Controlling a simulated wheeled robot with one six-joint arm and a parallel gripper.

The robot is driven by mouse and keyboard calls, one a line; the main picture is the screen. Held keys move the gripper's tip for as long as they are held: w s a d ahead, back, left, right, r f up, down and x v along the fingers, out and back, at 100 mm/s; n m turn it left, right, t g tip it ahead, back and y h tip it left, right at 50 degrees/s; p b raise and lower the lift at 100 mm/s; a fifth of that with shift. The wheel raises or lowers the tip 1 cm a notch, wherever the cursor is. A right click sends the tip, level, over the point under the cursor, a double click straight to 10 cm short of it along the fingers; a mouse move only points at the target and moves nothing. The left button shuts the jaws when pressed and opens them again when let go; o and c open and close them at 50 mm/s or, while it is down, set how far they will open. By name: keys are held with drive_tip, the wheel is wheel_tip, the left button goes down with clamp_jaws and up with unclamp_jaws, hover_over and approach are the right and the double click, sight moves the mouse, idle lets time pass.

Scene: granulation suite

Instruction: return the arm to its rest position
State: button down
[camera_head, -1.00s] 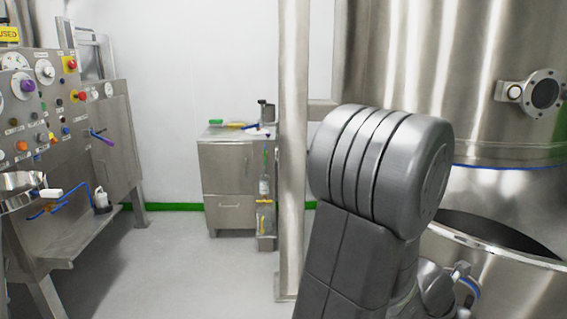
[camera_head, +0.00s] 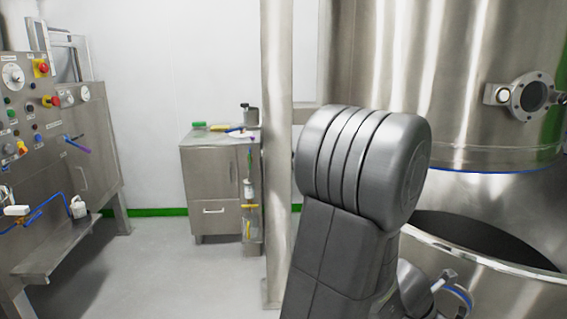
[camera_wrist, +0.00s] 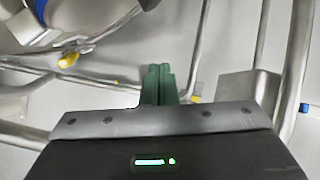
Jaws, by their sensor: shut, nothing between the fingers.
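My gripper (camera_wrist: 158,72) shows in the wrist view as two green fingers pressed together below the middle, with nothing between them. It is not visible in the head view, where my grey arm rises in front of the large steel vessel and hides part of it. In the wrist view the gripper points toward steel pipes and a pale floor, apart from them as far as I can tell.
A tall steel vessel (camera_head: 440,90) stands right, above an open steel bowl (camera_head: 430,243). A steel post (camera_head: 279,150) stands left of my arm. A control panel (camera_head: 25,105) is at left, a steel cabinet (camera_head: 212,172) behind. The floor (camera_head: 165,275) between is clear.

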drive_tip(key=w+a+m+g+y+p, duration=0.3)
drive_tip(key=w+a+m+p, duration=0.4)
drive_tip(key=a+m+p, duration=0.2)
drive_tip(key=shift+f+m+p, duration=0.15)
drive_tip(key=shift+m+p, duration=0.65)
drive_tip(key=shift+m, duration=0.4)
